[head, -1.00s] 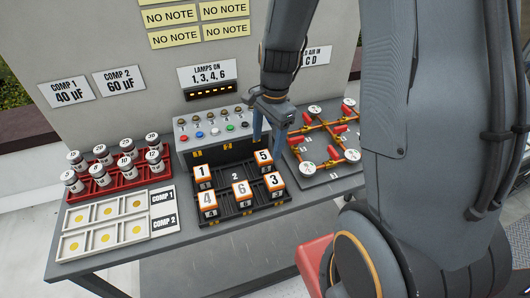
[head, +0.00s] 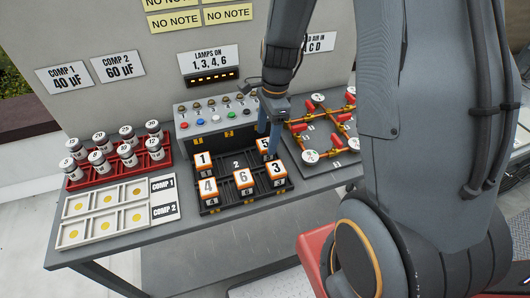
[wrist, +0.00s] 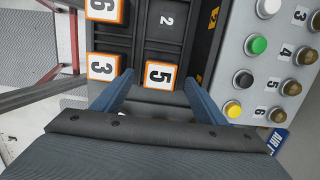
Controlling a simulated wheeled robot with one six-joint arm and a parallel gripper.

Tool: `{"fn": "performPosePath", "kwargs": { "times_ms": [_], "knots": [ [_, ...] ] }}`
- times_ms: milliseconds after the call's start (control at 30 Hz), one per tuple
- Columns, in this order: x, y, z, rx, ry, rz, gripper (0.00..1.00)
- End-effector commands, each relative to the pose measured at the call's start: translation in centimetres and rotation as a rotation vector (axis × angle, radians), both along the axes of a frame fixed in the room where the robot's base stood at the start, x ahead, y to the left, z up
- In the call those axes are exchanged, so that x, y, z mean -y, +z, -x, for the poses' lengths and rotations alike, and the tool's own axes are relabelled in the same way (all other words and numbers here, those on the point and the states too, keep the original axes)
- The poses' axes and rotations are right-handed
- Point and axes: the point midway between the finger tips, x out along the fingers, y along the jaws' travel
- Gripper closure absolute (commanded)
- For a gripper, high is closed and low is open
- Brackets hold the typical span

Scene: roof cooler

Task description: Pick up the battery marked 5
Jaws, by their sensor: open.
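The battery marked 5 (head: 264,146) is a white-topped block with orange sides in the back right place of the black battery tray (head: 225,209). In the wrist view the battery marked 5 (wrist: 160,76) lies between the ends of my two blue fingers. My gripper (head: 270,140) is open and comes down over this battery from above, hiding part of it in the head view. In the wrist view my gripper (wrist: 158,85) has a finger to each side of the battery. I cannot tell whether either finger touches it.
Batteries marked 1 (head: 203,160), 4 (head: 209,188), 6 (head: 243,180) and 3 (head: 277,171) stand in the same tray; place 2 is empty. A grey button panel (head: 210,130) stands close behind. A valve board (head: 320,130) is at right, a red jar rack (head: 115,172) at left.

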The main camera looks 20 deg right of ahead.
Motion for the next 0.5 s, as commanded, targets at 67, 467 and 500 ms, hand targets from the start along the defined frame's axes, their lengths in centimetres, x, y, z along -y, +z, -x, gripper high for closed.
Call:
{"fn": "performPosePath", "kwargs": {
  "times_ms": [67, 467, 500],
  "knots": [
    [-0.1, -1.1, -0.1, 0.000, 0.000, 0.000, 0.34],
    [-0.5, -4.0, 0.0, -0.001, 0.000, 0.000, 0.34],
    [-0.5, -4.0, 0.0, -0.001, 0.000, 0.000, 0.34]
  ]
}}
